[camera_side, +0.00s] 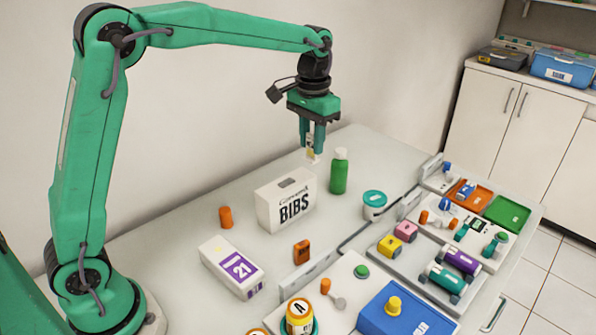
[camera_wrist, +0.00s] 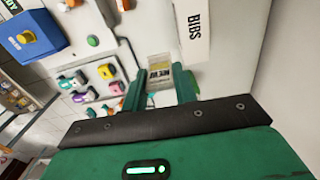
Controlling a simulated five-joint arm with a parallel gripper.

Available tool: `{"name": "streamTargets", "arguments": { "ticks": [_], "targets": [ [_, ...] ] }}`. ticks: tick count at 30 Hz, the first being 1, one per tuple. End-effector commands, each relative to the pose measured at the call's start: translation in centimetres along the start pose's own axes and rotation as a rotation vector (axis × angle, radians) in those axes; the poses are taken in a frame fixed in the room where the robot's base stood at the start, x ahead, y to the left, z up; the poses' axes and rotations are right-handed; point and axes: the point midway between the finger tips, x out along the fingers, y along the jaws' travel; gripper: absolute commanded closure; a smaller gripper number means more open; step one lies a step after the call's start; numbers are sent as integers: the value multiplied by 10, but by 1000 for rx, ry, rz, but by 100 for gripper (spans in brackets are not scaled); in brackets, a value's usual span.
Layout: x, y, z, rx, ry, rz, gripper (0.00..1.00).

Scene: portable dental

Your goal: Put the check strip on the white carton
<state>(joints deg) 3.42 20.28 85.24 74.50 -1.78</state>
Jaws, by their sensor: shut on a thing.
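My gripper (camera_side: 312,145) is shut on the check strip (camera_side: 312,155), a small pale piece with a yellowish patch that hangs down between the fingertips. In the wrist view the strip (camera_wrist: 158,76) shows printed marks between the two green fingers. The strip is in the air, above the back of the table. The white carton marked BIBS (camera_side: 270,213) stands upright on the table, below and left of my gripper. The carton also shows in the wrist view (camera_wrist: 190,45). It has a dark slot on its top.
A green bottle (camera_side: 339,175) stands close to the right of the carton. A teal-lidded tub (camera_side: 374,205) and several loaded trays lie right.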

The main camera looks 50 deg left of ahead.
Motion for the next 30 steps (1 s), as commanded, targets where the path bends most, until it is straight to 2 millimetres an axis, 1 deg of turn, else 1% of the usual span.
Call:
{"name": "streamTargets", "arguments": {
  "ticks": [1, 6, 12, 17, 23, 26, 30],
  "targets": [
    [-4, 7, 10, -1, 2, 0, 93],
    [-12, 23, 37, -15, 1, 0, 93],
    [-15, 32, 56, -26, 1, 0, 93],
    [-16, 34, 60, -28, 1, 0, 93],
    [-14, 30, 58, -30, 0, 0, 93],
    [-9, 24, 55, -30, -2, 0, 93],
    [2, 7, 48, -32, -2, 0, 93]
  ]
}}
